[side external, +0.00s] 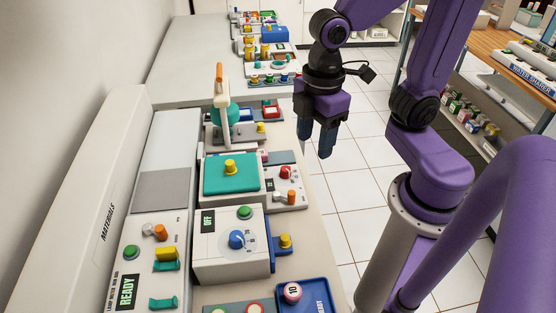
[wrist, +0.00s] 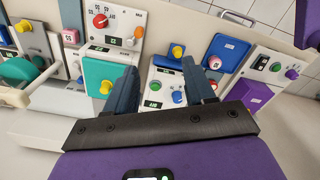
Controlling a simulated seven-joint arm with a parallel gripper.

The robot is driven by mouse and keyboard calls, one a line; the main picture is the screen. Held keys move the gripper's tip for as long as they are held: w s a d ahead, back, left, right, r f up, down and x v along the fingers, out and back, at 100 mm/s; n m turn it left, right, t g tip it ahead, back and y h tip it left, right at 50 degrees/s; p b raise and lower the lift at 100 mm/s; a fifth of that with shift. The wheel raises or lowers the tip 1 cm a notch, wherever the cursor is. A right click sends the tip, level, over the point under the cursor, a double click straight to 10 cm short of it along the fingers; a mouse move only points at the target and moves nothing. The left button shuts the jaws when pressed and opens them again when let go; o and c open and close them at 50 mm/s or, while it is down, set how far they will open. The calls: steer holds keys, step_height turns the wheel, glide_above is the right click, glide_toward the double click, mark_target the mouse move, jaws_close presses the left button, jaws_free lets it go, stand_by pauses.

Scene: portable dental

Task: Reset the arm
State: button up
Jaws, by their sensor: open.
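My purple arm stands at the right in the side external view. My gripper (side external: 317,140) hangs to the right of the bench, beyond its edge and above the tiled floor, with its dark fingers pointing down. In the wrist view my gripper (wrist: 163,92) shows two dark fingers spread well apart, with nothing held between them. Beyond the fingers in that view lies a white box with a blue knob (wrist: 177,97). The same box, marked OFF, shows in the side external view with its blue knob (side external: 237,239).
A wooden shelf (side external: 490,50) stands right. Tiled floor (side external: 350,190) is open between.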

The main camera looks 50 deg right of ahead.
steer(key=s+d+f+m, duration=0.1)
steer(key=s+d, duration=0.2)
steer(key=s, duration=0.3)
steer(key=shift+s+d+f, duration=0.15)
steer(key=shift+s+f, duration=0.15)
steer(key=shift+f, duration=0.05)
